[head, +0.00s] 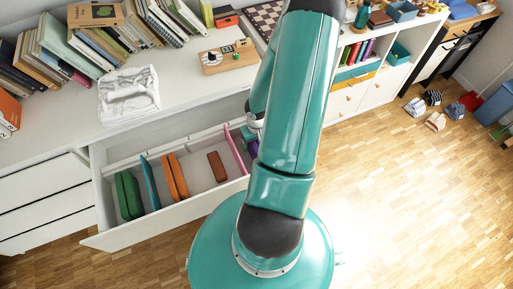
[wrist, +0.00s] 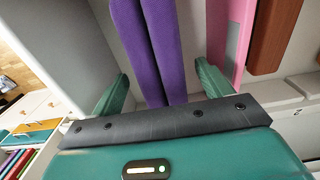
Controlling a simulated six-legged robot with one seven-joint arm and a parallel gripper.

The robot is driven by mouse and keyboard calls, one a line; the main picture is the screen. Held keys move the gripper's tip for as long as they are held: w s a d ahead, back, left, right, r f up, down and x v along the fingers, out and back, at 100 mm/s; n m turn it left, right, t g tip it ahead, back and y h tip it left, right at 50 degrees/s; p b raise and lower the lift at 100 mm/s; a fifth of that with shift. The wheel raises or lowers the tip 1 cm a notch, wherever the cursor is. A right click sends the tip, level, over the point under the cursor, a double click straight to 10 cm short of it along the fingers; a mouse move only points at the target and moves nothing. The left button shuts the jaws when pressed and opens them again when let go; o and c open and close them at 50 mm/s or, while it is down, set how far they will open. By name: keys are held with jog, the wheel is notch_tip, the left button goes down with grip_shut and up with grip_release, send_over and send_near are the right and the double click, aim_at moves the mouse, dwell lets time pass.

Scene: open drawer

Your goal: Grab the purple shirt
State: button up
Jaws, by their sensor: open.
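The purple shirt (wrist: 168,45) stands folded on edge in the open drawer, showing as two long purple layers in the wrist view. In the head view only a small purple bit (head: 251,142) shows beside my arm, which hides the rest. My gripper (wrist: 163,74) is open, with one green finger on each side of the purple shirt. The shirt's near end lies between the fingers, close to the dark palm edge. I cannot tell whether either finger touches it.
The open drawer (head: 165,222) also holds a pink item (head: 236,150), a brown item (head: 217,166), orange items (head: 175,176) and a green item (head: 128,194). In the wrist view, the pink item (wrist: 238,30) is close beside the right finger. A grey drawer wall (wrist: 60,40) is at left.

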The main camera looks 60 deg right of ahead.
jog(key=shift+w+f, duration=0.1)
jog(key=shift+f, duration=1.45)
jog(key=c, duration=1.1)
jog(key=shift+r, duration=0.1)
jog(key=shift+c, duration=0.2)
